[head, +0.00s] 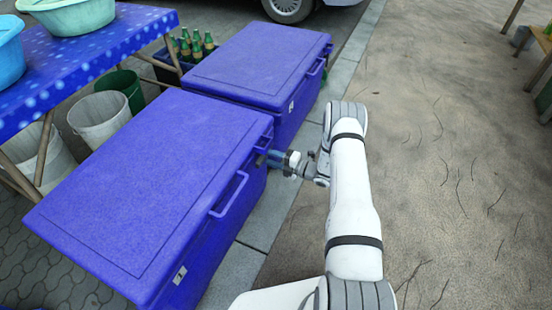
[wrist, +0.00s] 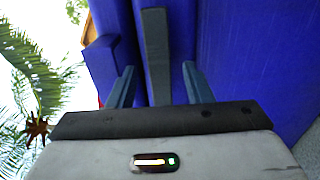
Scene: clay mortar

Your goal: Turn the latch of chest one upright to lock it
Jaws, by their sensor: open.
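A large blue chest (head: 150,190) with its lid closed fills the near left in the head view. A handle (head: 230,194) and a small label (head: 180,275) are on its right-hand side. My gripper (head: 264,157) is at the far end of that side, close to the chest. In the wrist view my gripper (wrist: 158,75) is open, with a dark grey bar, seemingly the latch (wrist: 157,50), between its two fingers. The bar runs up and down in that picture against the blue chest wall (wrist: 245,60). Contact with the fingers cannot be told. In the head view the latch is hard to make out.
A second blue chest (head: 262,62) stands just behind. A blue-clothed table (head: 80,60), a white bucket (head: 100,118), a green bucket (head: 124,86) and a crate of green bottles (head: 192,45) stand to the left. The ground right of my arm is open.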

